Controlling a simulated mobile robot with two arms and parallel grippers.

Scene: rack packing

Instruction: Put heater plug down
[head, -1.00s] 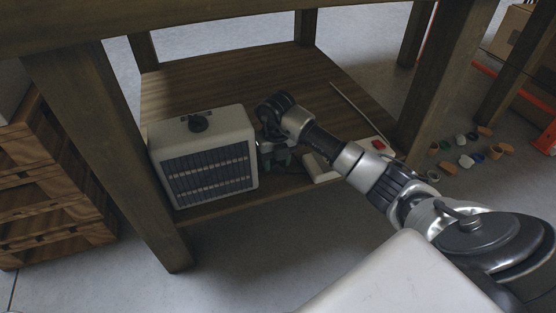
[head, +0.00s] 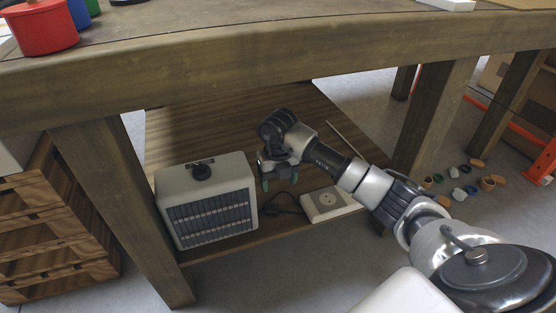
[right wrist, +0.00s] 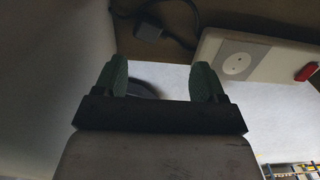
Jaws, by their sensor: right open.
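The white heater (head: 207,208) with a dark grille stands upright on the lower shelf (head: 185,125) of the wooden table. Its black plug (head: 269,209) lies on the shelf between the heater and the white socket box (head: 328,203), with a dark cord beside it. The plug (right wrist: 148,28) and the socket box (right wrist: 265,57) also show in the right wrist view, beyond the fingers. My right gripper (head: 280,182) is open and empty, above and apart from the plug. Its two green fingers (right wrist: 158,82) show spread apart in the right wrist view. My left gripper is not seen.
The table's thick front edge (head: 300,60) runs above my right arm, and its front leg (head: 125,205) stands left of the heater. A wooden crate (head: 55,220) is at far left. Small scattered pots (head: 455,172) lie on the floor at right. The shelf behind the heater is mostly clear.

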